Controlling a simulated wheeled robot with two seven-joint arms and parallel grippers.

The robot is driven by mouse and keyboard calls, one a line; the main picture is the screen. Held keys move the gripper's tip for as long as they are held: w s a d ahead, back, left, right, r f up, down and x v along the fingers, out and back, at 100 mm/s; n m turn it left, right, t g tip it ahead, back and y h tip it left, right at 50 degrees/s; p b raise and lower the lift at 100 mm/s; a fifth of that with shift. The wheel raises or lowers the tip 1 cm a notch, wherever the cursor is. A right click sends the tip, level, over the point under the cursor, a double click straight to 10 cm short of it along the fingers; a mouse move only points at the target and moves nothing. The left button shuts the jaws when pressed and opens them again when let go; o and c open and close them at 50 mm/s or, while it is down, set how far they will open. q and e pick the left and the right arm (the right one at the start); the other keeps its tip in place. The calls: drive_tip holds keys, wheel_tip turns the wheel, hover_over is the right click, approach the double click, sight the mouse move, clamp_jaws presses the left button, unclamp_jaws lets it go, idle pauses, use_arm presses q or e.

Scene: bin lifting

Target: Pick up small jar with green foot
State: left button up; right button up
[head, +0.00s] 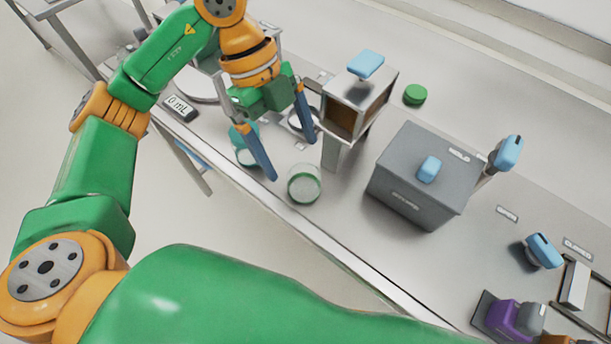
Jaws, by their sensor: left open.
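A small clear jar with green at its edge (304,186) stands on the bench near its front edge, left of the grey box. My left gripper (292,159) is open and empty, with its two blue-grey fingers pointing down just behind the jar. The fingertips look apart from the jar; how high they are above the bench is hard to tell. My right gripper is not in view.
A teal item (246,157) stands left of the left gripper, partly behind a finger. A metal box stand (342,112), a green round piece (415,94) and a grey bin (413,190) stand to the right. A display reading 0 mL (180,107) lies left.

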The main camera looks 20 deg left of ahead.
sight(304, 179)
use_arm(q)
drive_tip(key=x, duration=0.8)
drive_tip(key=shift+w, duration=0.1)
drive_tip(key=shift+r, duration=0.1)
drive_tip(key=c, duration=1.4)
